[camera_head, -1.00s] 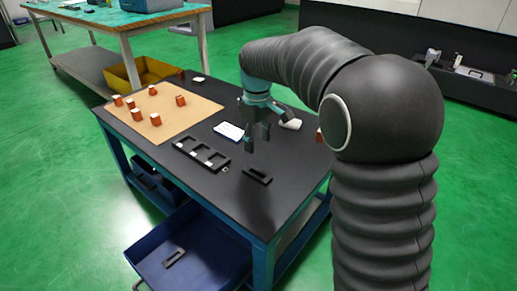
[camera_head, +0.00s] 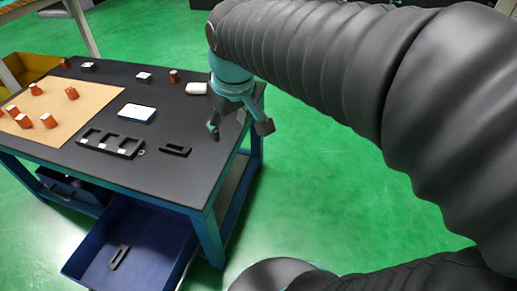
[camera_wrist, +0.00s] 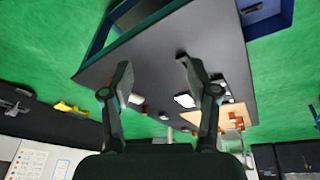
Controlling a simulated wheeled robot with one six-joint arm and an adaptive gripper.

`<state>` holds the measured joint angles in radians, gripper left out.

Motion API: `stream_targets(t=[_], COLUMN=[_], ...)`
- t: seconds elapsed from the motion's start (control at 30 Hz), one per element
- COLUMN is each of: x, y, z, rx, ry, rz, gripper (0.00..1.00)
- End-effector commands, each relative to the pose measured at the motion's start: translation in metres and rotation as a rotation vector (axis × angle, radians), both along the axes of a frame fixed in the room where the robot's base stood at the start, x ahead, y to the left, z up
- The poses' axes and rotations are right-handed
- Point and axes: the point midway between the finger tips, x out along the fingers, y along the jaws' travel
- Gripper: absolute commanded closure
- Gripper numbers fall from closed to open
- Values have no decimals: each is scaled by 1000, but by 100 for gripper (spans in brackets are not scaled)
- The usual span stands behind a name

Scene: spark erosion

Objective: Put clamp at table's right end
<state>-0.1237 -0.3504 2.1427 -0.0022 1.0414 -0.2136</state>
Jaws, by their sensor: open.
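A small black slotted piece (camera_head: 175,149), which looks like the clamp, lies flat on the dark table top (camera_head: 150,178), right of the black three-opening rack (camera_head: 112,143). A similar dark slotted piece (camera_head: 118,257) lies in the open blue drawer (camera_head: 150,240) below. I cannot tell for certain which one the task means. My gripper (camera_head: 240,129) is open and empty, above the table's right edge and to the right of the piece on the table. In the wrist view its spread fingers (camera_wrist: 154,66) frame the bare table top.
A tan board (camera_head: 75,105) with several copper-coloured blocks covers the table's left part. A white-topped pad (camera_head: 137,113) and a pale rounded object (camera_head: 196,88) stand farther back. The table's near right part is clear. Green floor lies open to the right.

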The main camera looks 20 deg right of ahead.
Motion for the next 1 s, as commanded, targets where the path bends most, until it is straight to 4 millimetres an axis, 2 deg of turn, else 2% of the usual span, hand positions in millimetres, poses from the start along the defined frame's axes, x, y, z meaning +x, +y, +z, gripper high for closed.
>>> stream_targets(t=[0.03, 0.2, 0.4, 0.6, 1.0], x=[-18, -65, -99, -108, -108], y=[-8, -27, -38, -43, -42], z=[-1, -16, -34, -41, -41], rx=[11, 52, 86, 97, 97], ry=[-28, -103, -161, -179, -178], rz=[-44, -183, -290, -323, -321], gripper=[40, 40, 40, 40, 40])
